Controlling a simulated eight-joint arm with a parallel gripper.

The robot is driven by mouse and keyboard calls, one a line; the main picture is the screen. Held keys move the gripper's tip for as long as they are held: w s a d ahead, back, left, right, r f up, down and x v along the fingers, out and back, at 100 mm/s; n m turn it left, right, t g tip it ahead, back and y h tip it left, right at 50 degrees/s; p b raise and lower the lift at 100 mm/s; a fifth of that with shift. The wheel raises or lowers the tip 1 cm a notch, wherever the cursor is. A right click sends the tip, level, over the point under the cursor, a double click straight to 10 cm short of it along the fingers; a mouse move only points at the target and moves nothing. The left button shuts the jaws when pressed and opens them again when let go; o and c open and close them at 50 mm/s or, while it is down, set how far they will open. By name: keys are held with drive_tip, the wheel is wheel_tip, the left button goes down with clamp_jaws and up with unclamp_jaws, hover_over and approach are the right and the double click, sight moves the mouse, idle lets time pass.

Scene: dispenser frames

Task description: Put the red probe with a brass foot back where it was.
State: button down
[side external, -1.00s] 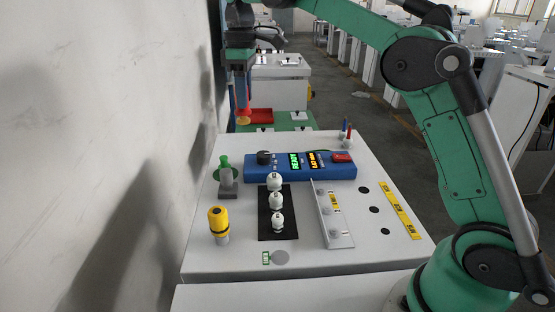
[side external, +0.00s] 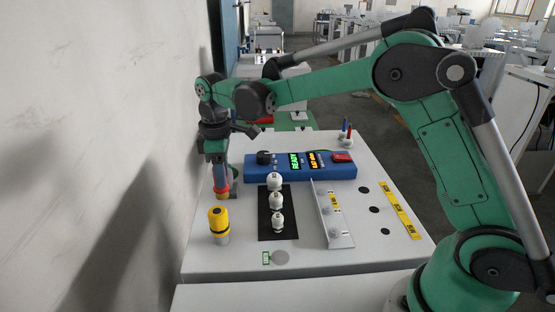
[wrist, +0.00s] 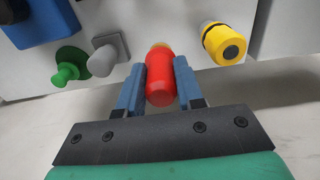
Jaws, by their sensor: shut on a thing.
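My gripper (side external: 220,178) is shut on the red probe (side external: 221,189) with a brass foot (side external: 223,197). It holds the probe about upright over the left side of the white table, behind the yellow piece. I cannot tell whether the foot touches the table. In the wrist view, my gripper (wrist: 160,88) has one blue finger on each side of the red probe (wrist: 160,78), with a little brass showing at its far end. A grey disc (side external: 281,257) lies beside a green label (side external: 266,258) near the table's front.
A yellow piece (side external: 219,224) stands close in front. A green knob (wrist: 68,68) and grey post (wrist: 103,60) are beside the probe. A blue console (side external: 300,165), black mat (side external: 264,228) with white pieces, angled bracket (side external: 333,225) and several dark spots are to the right.

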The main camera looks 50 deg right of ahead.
sight(225, 196)
drive_tip(key=shift+f, duration=2.65)
drive_tip(key=c, duration=0.6)
unclamp_jaws()
drive_tip(key=shift+f, duration=0.15)
drive_tip(key=shift+o, duration=0.2)
